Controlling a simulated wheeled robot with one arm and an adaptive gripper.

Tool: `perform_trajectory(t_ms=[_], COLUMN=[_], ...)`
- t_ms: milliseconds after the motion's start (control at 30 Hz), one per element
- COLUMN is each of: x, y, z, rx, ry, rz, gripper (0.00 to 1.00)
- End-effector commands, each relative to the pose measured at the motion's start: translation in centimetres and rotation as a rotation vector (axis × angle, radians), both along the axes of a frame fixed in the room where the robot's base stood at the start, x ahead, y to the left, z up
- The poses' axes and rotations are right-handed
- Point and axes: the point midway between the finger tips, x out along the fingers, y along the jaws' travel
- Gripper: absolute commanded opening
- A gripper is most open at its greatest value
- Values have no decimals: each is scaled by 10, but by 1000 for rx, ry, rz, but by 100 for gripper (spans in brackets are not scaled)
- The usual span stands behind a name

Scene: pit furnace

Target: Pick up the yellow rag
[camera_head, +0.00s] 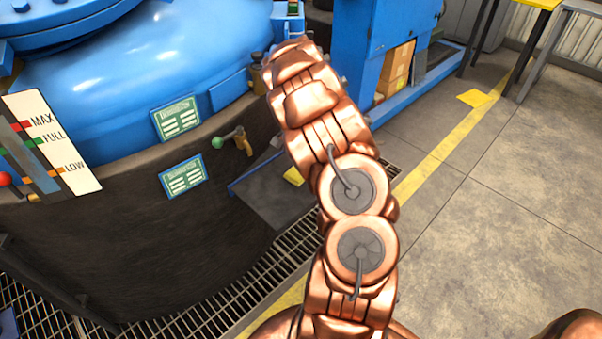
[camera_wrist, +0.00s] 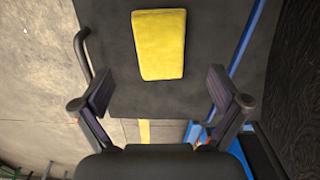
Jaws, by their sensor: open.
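The yellow rag (camera_wrist: 159,45) lies flat as a folded rectangle on a dark grey platform (camera_wrist: 205,20) in the wrist view. In the head view, a yellow corner of it (camera_head: 293,175) shows beside my arm; the rest is hidden behind the arm. The dark platform (camera_head: 268,200) juts out next to the furnace there. My gripper (camera_wrist: 160,90) is open and empty, its two fingers spread wider than the rag. The rag lies ahead of the fingertips in the picture, roughly centred between them. My gripper cannot be made out in the head view.
A large blue vessel with a dark lower wall (camera_head: 130,240) fills the left. A small valve handle (camera_head: 240,140) sticks out near the platform. A blue cabinet (camera_head: 375,50) stands behind my arm. Floor grating (camera_head: 270,275) runs below; the concrete floor (camera_head: 500,220) at right is clear.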

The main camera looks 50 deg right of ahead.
Motion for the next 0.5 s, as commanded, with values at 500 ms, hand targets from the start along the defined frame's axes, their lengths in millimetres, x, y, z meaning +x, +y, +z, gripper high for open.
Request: perform_trajectory(t_ms=[500], x=[-1], y=[2], z=[-45], rx=[-1], ry=[1], rz=[1], gripper=[98])
